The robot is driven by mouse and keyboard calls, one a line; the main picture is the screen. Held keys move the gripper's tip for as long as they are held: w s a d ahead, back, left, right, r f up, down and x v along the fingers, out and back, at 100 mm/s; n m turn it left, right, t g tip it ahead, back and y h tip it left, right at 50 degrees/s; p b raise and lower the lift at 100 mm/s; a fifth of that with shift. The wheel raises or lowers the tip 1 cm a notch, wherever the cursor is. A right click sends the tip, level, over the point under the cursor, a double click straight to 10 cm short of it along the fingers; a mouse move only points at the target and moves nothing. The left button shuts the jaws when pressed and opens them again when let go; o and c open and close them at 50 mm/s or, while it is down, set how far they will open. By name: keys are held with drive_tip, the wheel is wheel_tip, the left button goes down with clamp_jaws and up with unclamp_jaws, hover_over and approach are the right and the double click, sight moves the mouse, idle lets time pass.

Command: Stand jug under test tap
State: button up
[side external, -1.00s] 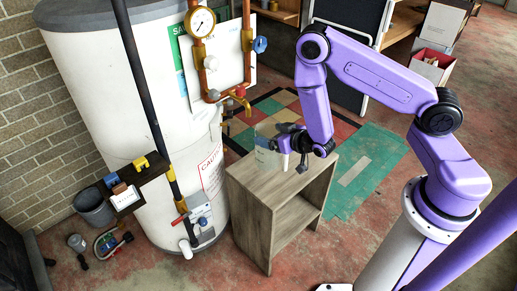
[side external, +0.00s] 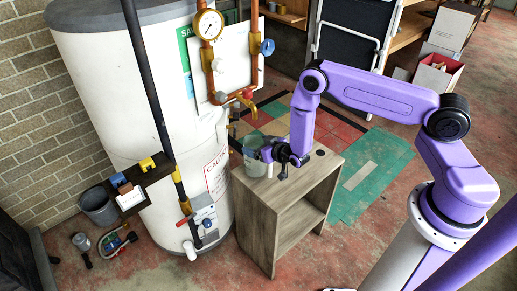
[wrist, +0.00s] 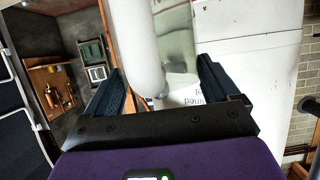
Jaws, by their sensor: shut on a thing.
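The clear jug (side external: 254,160) is upright at the left part of the wooden cabinet's top (side external: 297,181). I cannot tell whether its base touches the top. The brass test tap (side external: 246,97), with a red handle, is on the pipework above the jug. My gripper (side external: 271,154) is at the jug's right side, shut on its pale handle. In the wrist view the white handle (wrist: 138,45) runs between the two dark fingers of my gripper (wrist: 160,88), with the clear jug wall (wrist: 176,38) beyond it. The jug's base is not clear there.
A white water heater (side external: 105,100) stands left of the cabinet.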

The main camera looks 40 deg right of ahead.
drive_tip(key=shift+f, duration=0.8)
